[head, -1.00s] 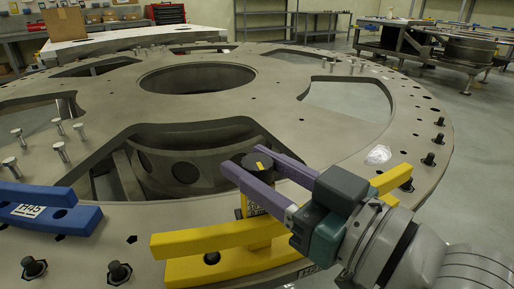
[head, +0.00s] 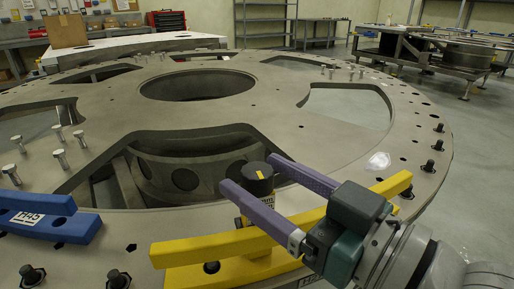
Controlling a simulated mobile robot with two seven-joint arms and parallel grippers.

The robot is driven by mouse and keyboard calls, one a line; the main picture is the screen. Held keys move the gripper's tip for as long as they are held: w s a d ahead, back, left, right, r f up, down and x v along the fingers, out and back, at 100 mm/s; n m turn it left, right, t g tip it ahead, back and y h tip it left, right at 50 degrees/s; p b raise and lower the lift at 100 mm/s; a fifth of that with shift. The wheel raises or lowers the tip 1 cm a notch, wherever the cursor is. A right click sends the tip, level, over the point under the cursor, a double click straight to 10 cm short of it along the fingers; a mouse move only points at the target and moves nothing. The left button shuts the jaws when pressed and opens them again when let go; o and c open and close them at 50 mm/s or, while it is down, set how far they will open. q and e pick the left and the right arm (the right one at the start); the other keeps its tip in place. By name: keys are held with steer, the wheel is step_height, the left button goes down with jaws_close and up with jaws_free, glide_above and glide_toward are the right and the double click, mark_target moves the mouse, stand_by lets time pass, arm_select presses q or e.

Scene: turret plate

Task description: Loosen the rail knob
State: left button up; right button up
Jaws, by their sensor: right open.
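The rail knob (head: 257,178) is a black round knob with a yellow mark on top. It stands on a yellow post on the yellow rail (head: 205,248) at the near edge of the turret plate. My right gripper (head: 248,174) has purple fingers, spread open, one on each side of the knob. I cannot tell whether the fingers touch it. The near finger hides part of the post. My left gripper is not in view.
The large grey turret plate (head: 215,122) has wide cutouts and a round centre hole. A blue rail piece (head: 45,215) lies at the left. Bolts (head: 438,144) stand along the rim. Several loose pins (head: 62,159) stand at the left. Grey floor is free at the right.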

steer(key=v, duration=0.8)
steer(key=shift+s+d, duration=0.25)
steer(key=shift+r, duration=0.1)
